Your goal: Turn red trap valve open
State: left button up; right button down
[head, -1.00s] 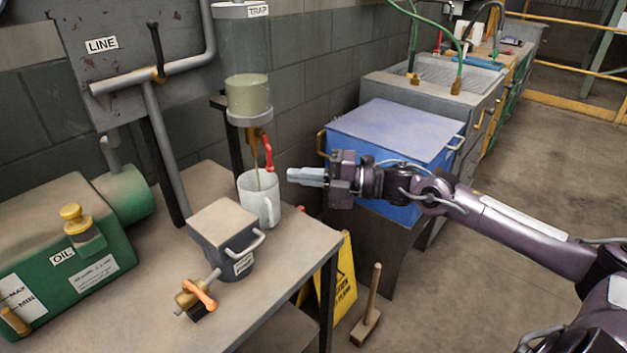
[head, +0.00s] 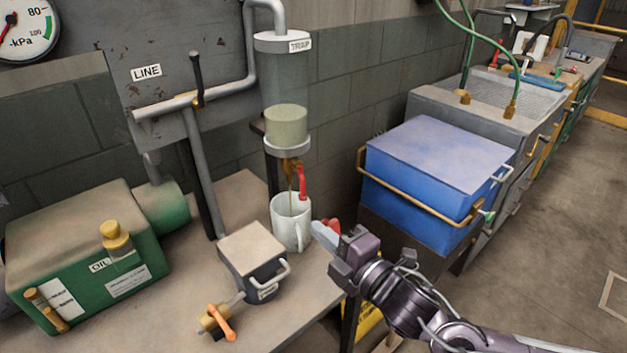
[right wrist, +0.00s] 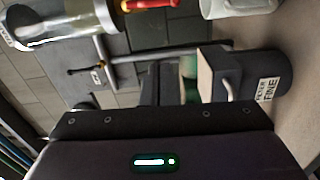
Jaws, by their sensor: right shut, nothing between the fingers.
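The trap (head: 286,125) is a clear cylinder with pale green liquid at its bottom, hanging over the bench. Its red valve handle (head: 302,182) hangs down beside the brass outlet, above a white mug (head: 291,222). A thin brownish line runs from the outlet towards the mug. The red handle also shows in the right wrist view (right wrist: 150,4), at the top edge. My right gripper (head: 322,237) is shut and empty, just right of the mug and lower than the handle, apart from the handle. A small red patch shows by its fingers. My left gripper is out of view.
A grey lidded container (head: 253,262) and an orange-handled valve (head: 222,322) are at the bench front. A green oil unit (head: 85,265) stands at left. A blue box (head: 430,180) stands to the right, behind my right arm. A wall is behind the trap.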

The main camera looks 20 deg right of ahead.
aim_at(302, 183)
jog(key=w+p, duration=0.3)
jog(key=w, duration=0.8)
jog(key=shift+d+f+h, duration=0.15)
jog(key=shift+h, duration=0.25)
jog(key=shift+w, duration=0.1)
jog(key=shift+w+d+n, duration=0.2)
jog(key=shift+d+n, duration=0.1)
jog(key=shift+d, duration=0.2)
